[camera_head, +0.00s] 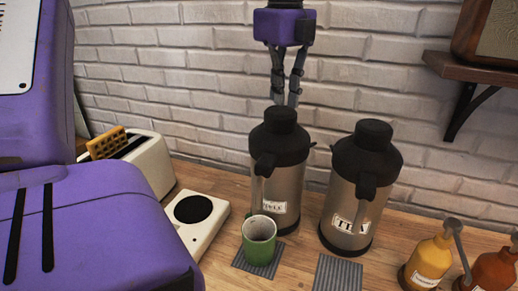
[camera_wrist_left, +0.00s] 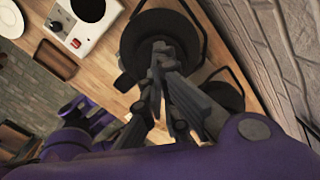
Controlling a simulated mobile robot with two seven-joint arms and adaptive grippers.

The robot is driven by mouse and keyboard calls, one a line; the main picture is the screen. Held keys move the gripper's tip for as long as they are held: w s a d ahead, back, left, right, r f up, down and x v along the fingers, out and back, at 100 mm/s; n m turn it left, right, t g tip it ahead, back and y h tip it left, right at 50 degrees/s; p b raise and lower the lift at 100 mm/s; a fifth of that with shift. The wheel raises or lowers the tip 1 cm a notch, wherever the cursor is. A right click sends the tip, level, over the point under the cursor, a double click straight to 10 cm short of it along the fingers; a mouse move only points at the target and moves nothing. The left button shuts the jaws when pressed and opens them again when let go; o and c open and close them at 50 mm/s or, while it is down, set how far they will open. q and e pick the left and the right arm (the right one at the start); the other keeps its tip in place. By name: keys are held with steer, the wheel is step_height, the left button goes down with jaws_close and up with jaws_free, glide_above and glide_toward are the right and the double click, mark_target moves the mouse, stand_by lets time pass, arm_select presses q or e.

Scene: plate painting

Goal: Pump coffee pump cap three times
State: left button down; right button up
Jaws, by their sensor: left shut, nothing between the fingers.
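The left pump pot (camera_head: 291,190) is steel with a black top and a white label that is hard to read. Its black pump cap (camera_head: 281,118) stands on top. The right pump pot (camera_head: 344,212) is labelled TEA. My left gripper (camera_head: 286,103) points down just above or behind the left pot's cap, shut and empty; I cannot tell whether it touches. In the left wrist view its fingers (camera_wrist_left: 158,55) overlap the dark round pot top (camera_wrist_left: 130,42). A green mug (camera_head: 259,247) stands in front of the left pot, below its spout. My right gripper is not in view.
A white hot plate (camera_head: 212,228) and a toaster (camera_head: 149,165) with a waffle stand to the left. A ribbed mat (camera_head: 338,272) lies before the tea pot. Yellow (camera_head: 426,262) and orange (camera_head: 492,270) pump bottles stand right. A brick wall (camera_head: 190,90) rises close behind.

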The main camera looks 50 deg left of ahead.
mark_target(280, 110)
arm_select(q)
steer(key=shift+f+b, duration=0.5)
steer(key=shift+f, duration=2.1)
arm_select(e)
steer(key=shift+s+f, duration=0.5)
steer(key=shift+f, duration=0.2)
arm_select(q)
steer(key=shift+r+p, duration=0.35)
steer(key=shift+r, duration=2.5)
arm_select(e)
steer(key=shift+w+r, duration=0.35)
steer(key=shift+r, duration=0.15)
arm_select(q)
step_height(280, 110, up, 6)
steer(key=shift+p, duration=0.35)
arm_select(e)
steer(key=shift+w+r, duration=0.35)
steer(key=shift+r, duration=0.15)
